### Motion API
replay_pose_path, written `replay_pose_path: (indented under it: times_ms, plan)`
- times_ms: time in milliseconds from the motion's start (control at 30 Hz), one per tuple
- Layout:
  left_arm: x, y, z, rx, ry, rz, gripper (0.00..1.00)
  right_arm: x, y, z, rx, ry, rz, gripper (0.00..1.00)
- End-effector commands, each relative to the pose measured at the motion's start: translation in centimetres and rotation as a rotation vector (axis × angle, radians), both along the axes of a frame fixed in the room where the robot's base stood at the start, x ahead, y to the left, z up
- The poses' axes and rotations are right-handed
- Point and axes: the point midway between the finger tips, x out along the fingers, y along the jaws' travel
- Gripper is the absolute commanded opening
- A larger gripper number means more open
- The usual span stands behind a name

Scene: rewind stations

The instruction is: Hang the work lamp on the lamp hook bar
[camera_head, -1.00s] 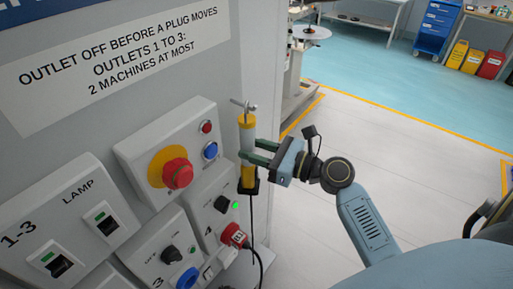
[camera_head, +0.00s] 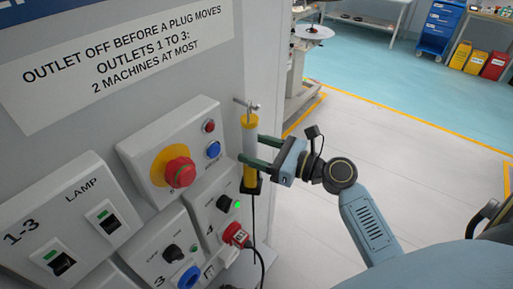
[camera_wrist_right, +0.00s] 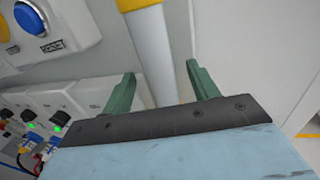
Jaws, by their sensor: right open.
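The work lamp (camera_head: 249,172), a pale tube with yellow ends and a black foot, hangs upright by the cabinet's edge. Its top meets the metal lamp hook bar (camera_head: 244,104); the exact contact is too small to tell. A black cable runs down from its foot. My right gripper (camera_head: 250,147) is open, its green fingers on either side of the tube. In the right wrist view the tube (camera_wrist_right: 152,55) shows between the open fingers (camera_wrist_right: 161,74), with a visible gap on each side. My left gripper is not in view.
The cabinet panel beside the lamp carries a red stop button (camera_head: 180,172), a blue button (camera_head: 213,149), switches and a red plug (camera_head: 235,234). The floor (camera_head: 380,150) to the right is clear. A blue drawer cart (camera_head: 440,28) and coloured bins stand far back.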

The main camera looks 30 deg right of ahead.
Motion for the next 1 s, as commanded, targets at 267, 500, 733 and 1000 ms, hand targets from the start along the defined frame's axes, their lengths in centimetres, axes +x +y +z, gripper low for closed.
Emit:
replay_pose_path:
  times_ms: [267,500,733,1000]
  plan:
    - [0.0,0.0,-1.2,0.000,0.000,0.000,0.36,-3.6,-2.5,-0.3,-0.003,0.001,-0.002,0.59]
    - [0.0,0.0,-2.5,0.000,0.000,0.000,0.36,-8.0,-5.5,-0.2,-0.001,0.000,-0.001,0.59]
    - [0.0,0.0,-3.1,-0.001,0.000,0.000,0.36,-10.4,-7.2,0.0,-0.001,-0.003,0.000,0.59]
    - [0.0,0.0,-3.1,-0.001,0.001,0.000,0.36,-10.9,-7.5,0.2,0.001,-0.004,0.001,0.59]
